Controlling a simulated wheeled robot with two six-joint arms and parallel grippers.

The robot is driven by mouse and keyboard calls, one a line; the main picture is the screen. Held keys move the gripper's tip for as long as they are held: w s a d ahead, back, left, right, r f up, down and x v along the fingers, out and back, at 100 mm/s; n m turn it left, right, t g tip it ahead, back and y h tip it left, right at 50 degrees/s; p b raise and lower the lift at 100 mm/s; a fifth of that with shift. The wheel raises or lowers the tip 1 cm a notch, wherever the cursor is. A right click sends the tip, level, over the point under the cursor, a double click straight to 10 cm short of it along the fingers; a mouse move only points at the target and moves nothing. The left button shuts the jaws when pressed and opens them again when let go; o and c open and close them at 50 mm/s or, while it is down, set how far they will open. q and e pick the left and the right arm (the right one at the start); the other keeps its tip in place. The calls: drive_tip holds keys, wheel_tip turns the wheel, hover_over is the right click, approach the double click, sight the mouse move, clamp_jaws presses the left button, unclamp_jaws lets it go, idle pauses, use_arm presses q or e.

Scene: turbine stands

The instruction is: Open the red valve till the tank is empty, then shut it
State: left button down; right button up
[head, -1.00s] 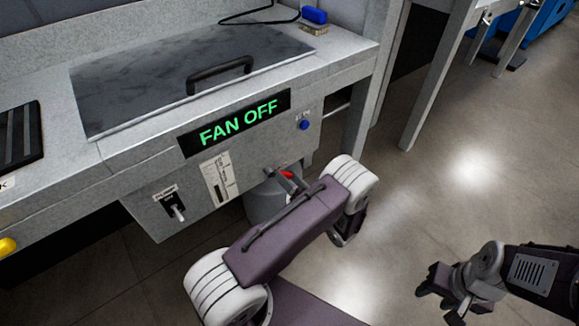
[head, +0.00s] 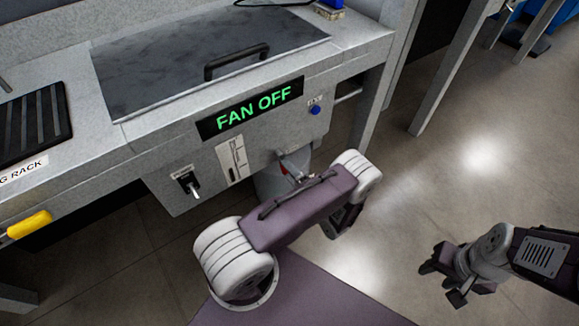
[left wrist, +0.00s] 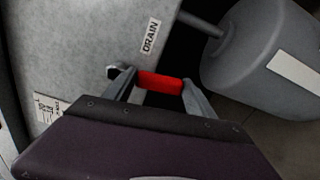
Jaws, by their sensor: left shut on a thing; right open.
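The red valve handle (left wrist: 160,83) shows in the left wrist view between the two fingers of my left gripper (left wrist: 158,92). The gripper is shut on it. A DRAIN label (left wrist: 150,36) is on the grey panel beside it. In the head view the valve is mostly hidden behind my left arm, and only a little red shows near the left gripper (head: 292,168). The lidded tank (head: 205,60) is set in the bench top; its inside is hidden. A narrow level gauge (head: 232,160) is on its front, too small to read. My right gripper (head: 450,278) is open and empty, over the floor.
A grey container (head: 268,185) stands below the valve and also shows in the left wrist view (left wrist: 265,70). The front panel has a FAN OFF display (head: 250,108), a toggle switch (head: 189,183) and a blue button (head: 315,110).

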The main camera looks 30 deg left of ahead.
use_arm(q)
drive_tip(key=shift+s+f+m, duration=0.1)
drive_tip(key=shift+s+m, duration=0.05)
drive_tip(key=shift+m, duration=0.15)
drive_tip(key=shift+c, duration=1.6)
unclamp_jaws()
drive_tip(key=p+v, duration=0.2)
drive_tip(key=v, duration=0.7)
